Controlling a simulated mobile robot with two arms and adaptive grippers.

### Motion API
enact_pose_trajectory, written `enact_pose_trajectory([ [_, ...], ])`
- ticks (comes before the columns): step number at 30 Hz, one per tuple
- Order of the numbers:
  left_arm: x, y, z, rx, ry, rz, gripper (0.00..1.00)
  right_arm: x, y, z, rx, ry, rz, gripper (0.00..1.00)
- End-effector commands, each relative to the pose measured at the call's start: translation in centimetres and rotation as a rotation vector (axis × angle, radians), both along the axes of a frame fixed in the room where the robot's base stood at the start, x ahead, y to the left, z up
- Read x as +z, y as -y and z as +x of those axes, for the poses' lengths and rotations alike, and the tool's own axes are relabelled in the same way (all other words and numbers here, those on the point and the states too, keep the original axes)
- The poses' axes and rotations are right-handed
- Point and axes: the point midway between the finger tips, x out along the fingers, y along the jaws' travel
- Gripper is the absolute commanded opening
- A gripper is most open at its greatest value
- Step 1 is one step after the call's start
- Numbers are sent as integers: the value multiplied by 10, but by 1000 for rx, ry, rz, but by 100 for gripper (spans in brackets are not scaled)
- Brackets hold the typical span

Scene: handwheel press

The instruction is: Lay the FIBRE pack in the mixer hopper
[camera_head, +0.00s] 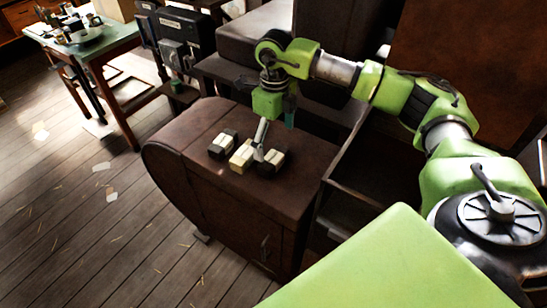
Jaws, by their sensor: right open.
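Several small packs lie in a row on a rounded brown cabinet top (190,125). The left pack (222,144) is pale and dark, the middle pack (241,157) is mostly cream, and the right pack (271,162) is dark with a pale part. No label is readable, so I cannot tell which is FIBRE. My right gripper (259,152) points down from the green wrist, close over the gap between the middle and right packs. It is open; I cannot tell whether it touches either. My left gripper is out of view. I cannot identify the mixer hopper with certainty.
A dark machine block (255,40) stands behind the cabinet. Dark boxes with levers (180,40) stand at the back. A green-topped table (110,43) with clutter is at the far left. The plank floor (80,220) at left is open, with a few scraps on it.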

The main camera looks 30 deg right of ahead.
Motion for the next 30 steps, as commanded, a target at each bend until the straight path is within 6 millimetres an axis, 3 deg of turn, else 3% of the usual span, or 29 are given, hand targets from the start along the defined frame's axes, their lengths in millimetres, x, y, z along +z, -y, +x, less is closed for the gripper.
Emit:
enact_pose_trajectory([
  [7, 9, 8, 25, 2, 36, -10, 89, -19, -1, -1, 2, -1, 2, 92],
  [12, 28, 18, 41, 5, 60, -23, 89, -37, -5, -3, 2, -5, 2, 92],
  [18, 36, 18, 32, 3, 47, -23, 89, -64, -5, -3, 1, -1, 3, 92],
  [26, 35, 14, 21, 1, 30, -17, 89, -70, -5, -2, 1, 1, 3, 92],
  [27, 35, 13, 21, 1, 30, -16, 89, -70, -5, -2, 1, 1, 3, 90],
  [30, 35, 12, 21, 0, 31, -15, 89, -70, -5, -2, 2, 1, 3, 64],
])
